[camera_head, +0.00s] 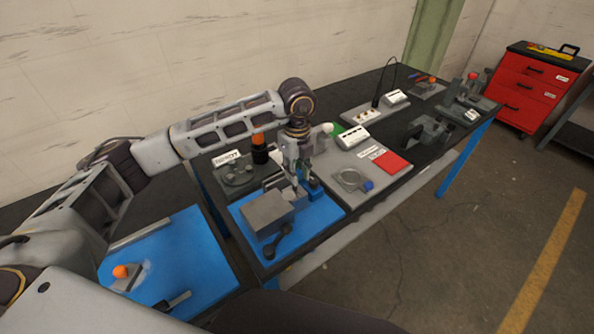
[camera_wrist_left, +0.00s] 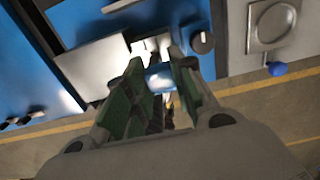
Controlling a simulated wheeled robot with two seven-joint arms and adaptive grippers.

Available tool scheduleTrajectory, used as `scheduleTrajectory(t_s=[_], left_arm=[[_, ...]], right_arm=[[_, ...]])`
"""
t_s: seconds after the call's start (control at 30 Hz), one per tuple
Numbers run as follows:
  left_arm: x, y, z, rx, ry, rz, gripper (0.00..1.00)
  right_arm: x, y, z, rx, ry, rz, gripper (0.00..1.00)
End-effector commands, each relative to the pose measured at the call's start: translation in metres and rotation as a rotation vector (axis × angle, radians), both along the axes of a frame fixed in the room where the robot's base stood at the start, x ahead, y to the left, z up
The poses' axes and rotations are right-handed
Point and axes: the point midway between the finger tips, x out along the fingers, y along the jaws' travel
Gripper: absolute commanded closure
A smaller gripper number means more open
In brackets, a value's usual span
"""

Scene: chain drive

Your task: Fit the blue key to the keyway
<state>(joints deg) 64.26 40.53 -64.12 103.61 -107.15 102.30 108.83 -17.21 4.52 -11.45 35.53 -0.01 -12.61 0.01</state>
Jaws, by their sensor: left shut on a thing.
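My left gripper (camera_head: 299,182) points down over the blue mat (camera_head: 327,208) on the workbench, at the back right corner of a grey block (camera_head: 266,213). In the left wrist view the gripper (camera_wrist_left: 157,70) is shut on a small blue piece (camera_wrist_left: 160,80), which looks like the blue key. The key is mostly hidden by the fingers. Light metal parts show just beyond the fingertips, but I cannot make out the keyway or whether the key touches it. My right gripper is not in view.
A dark lever-like part (camera_head: 278,240) lies in front of the grey block. To the right, a grey board holds a round fixture with a blue knob (camera_head: 367,185) and a red plate (camera_head: 390,161). An orange-topped black cylinder (camera_head: 259,148) stands behind left.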

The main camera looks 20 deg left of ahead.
Motion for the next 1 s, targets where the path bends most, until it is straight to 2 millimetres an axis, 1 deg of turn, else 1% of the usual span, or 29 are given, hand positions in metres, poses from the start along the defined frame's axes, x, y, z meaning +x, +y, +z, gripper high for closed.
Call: scheduleTrajectory(t_s=[1.0], left_arm=[[0.000,0.000,-0.016,0.000,0.000,0.000,1.00]], right_arm=[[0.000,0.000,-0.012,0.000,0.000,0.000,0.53]])
